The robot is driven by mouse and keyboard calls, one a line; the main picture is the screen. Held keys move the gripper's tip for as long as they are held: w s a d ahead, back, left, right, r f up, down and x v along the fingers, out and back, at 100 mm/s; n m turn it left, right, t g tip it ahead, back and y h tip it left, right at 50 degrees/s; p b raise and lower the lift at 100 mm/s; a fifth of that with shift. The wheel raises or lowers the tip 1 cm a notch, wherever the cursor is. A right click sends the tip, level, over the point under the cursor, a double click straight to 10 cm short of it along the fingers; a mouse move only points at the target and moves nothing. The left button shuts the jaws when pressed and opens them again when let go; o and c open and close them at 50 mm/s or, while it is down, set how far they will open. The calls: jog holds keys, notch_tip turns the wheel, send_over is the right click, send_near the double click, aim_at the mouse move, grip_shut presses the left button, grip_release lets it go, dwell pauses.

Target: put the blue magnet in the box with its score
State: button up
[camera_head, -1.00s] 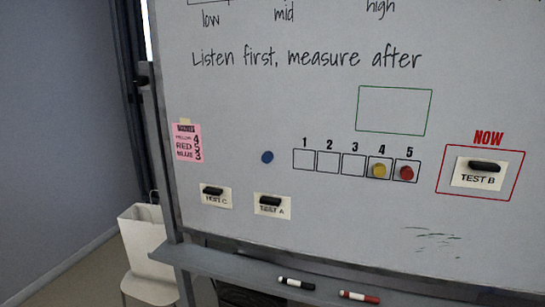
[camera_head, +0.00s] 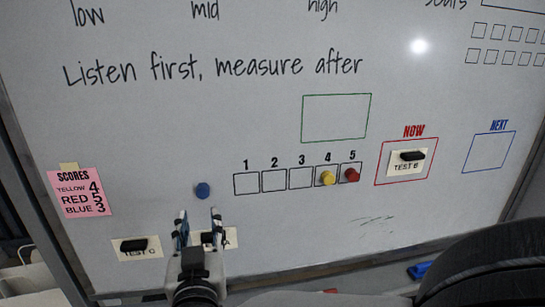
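The blue magnet (camera_head: 203,190) is on the whiteboard, left of a row of score boxes numbered 1 to 5. The pink scores note (camera_head: 80,192) at the left reads yellow 4, red 5, blue 3. Box 3 (camera_head: 301,178) is empty. The yellow magnet (camera_head: 328,178) is in box 4 and the red magnet (camera_head: 351,174) is in box 5. My gripper (camera_head: 198,222) is open just below the blue magnet, its fingers pointing up, with nothing seen between them but the board and a card behind.
A TEST C card (camera_head: 138,257) with a black magnet is left of my gripper; the TEST A card is partly hidden behind it. The TEST B card (camera_head: 403,166) is in the red NOW frame. Boxes 1 and 2 are empty. A dark rounded shape fills the lower right.

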aim_at(203, 193)
jog(key=x, duration=1)
jog(key=shift+d+r, duration=0.15)
jog(key=shift+d, duration=0.05)
jog(key=shift+r, duration=0.1)
jog(key=c, duration=0.8)
dwell(0.5)
